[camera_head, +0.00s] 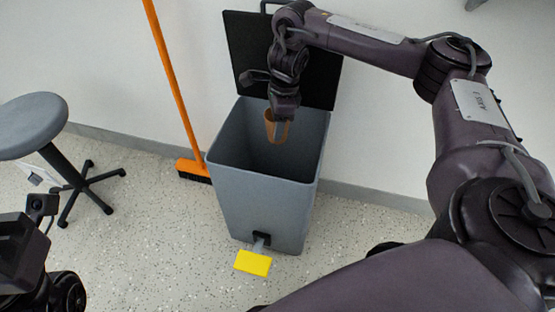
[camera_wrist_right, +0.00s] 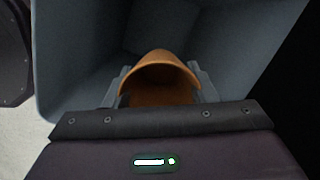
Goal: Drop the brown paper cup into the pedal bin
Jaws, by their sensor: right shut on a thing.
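The brown paper cup (camera_head: 270,130) hangs in my right gripper (camera_head: 284,112), over the open mouth of the grey pedal bin (camera_head: 262,200). In the right wrist view the cup (camera_wrist_right: 160,75) sits between the two fingers of my right gripper (camera_wrist_right: 160,88), which are shut on it, with the bin's inner walls (camera_wrist_right: 85,60) around and below. The bin's black lid (camera_head: 245,45) stands open against the wall. The yellow pedal (camera_head: 253,263) is at the bin's front foot. Part of my left arm shows at the lower left; I cannot make out its fingers.
An orange broom (camera_head: 170,75) leans on the wall just left of the bin, its head on the floor. A grey stool (camera_head: 30,125) stands at the far left. The speckled floor (camera_head: 150,235) left of the bin is clear.

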